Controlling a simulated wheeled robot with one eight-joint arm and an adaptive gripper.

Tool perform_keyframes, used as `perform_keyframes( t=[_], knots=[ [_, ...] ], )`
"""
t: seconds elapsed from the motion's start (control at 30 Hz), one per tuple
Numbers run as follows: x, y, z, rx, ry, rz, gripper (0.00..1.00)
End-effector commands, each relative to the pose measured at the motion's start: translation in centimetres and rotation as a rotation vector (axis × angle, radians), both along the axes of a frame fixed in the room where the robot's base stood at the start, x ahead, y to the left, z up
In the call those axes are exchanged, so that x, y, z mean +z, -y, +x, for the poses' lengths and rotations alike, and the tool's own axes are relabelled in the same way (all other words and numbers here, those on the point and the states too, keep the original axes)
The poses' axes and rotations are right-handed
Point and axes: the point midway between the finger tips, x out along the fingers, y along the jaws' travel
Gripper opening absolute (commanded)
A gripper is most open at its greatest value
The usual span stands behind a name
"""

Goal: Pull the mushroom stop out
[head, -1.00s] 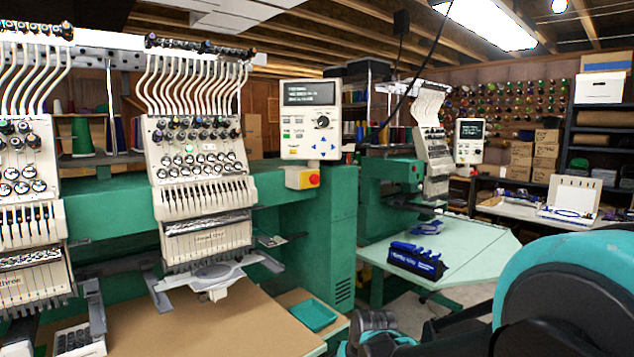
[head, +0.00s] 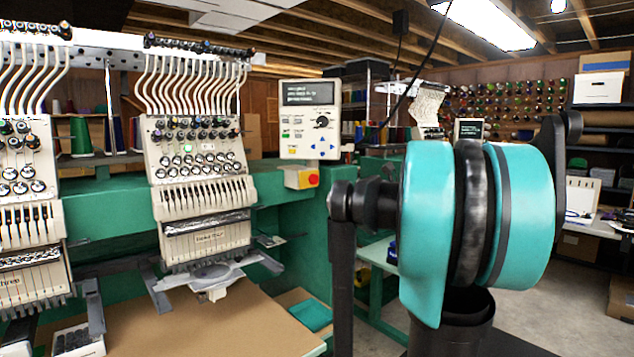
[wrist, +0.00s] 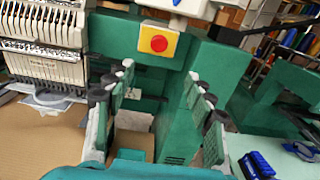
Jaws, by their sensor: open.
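The mushroom stop (head: 313,179) is a red round button on a yellow box, mounted under the control panel on the green embroidery machine. It also shows in the wrist view (wrist: 159,43), upper middle, facing the camera. My gripper (wrist: 158,82) is open and empty in the wrist view, its two fingers spread left and right below the yellow box. The fingertips are apart from the button. In the head view my arm fills the right middle, and the gripper fingers cannot be made out there.
The control panel (head: 310,120) sits just above the stop. The sewing heads with needles (head: 200,170) stand to the left. A blue rack (wrist: 256,165) is at lower right in the wrist view.

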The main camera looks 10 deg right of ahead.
Motion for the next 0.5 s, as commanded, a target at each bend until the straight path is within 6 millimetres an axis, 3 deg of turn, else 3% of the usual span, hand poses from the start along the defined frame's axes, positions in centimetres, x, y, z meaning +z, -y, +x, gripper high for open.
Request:
perform_keyframes(
  t=[0.5],
  knots=[
    [-0.1, -5.0, 8.0, 0.007, 0.001, -0.005, 0.54]
  ],
)
